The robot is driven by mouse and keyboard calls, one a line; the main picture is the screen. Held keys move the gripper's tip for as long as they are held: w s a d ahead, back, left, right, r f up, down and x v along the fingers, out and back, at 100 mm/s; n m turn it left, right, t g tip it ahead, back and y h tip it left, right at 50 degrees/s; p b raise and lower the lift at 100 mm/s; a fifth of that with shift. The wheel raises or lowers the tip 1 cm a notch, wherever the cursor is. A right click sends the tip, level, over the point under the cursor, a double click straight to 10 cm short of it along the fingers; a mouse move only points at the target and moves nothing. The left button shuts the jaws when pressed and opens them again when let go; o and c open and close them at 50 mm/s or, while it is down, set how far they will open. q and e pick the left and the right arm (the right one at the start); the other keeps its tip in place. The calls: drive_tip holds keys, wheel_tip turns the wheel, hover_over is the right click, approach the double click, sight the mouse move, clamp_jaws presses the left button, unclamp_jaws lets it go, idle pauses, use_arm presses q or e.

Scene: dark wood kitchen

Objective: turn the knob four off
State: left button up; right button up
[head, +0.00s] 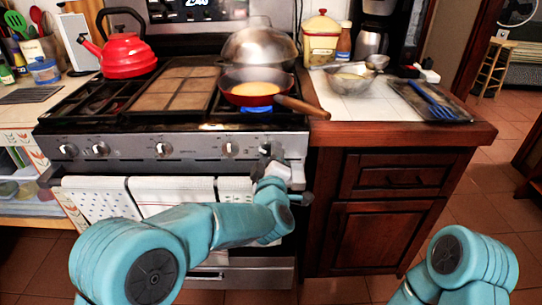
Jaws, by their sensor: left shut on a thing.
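The stove's front panel (130,146) carries a row of several knobs. One white-marked knob (230,149) is uncovered, just left of my left gripper. My left gripper (267,152) is at the right end of the row, shut on the rightmost knob, which its fingers mostly hide. I cannot make out the angle of that knob. A blue flame (257,109) shows under a frying pan (238,98) on the front right burner. My right arm shows at the lower right, but its gripper is out of view.
The pan's wooden handle (303,107) sticks out over the counter edge, above and right of my left gripper. A red kettle (127,54) and domed lid (260,47) stand on the stove. Towels (165,194) hang below the panel.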

use_arm(q)
drive_tip(key=m+p, duration=0.1)
drive_tip(key=m, duration=0.4)
drive_tip(key=shift+a+f+m, duration=0.1)
drive_tip(key=shift+f+m, duration=0.05)
drive_tip(key=shift+m, duration=0.25)
drive_tip(key=m, duration=0.2)
drive_tip(key=m+p, duration=0.1)
drive_tip(key=m, duration=0.1)
drive_tip(key=m+p, duration=0.1)
drive_tip(key=shift+a+m, duration=0.25)
drive_tip(key=shift+m, duration=0.15)
drive_tip(key=shift+f, duration=0.1)
drive_tip(key=o, duration=1)
drive_tip(key=s, duration=1.6)
drive_tip(key=shift+s, duration=0.2)
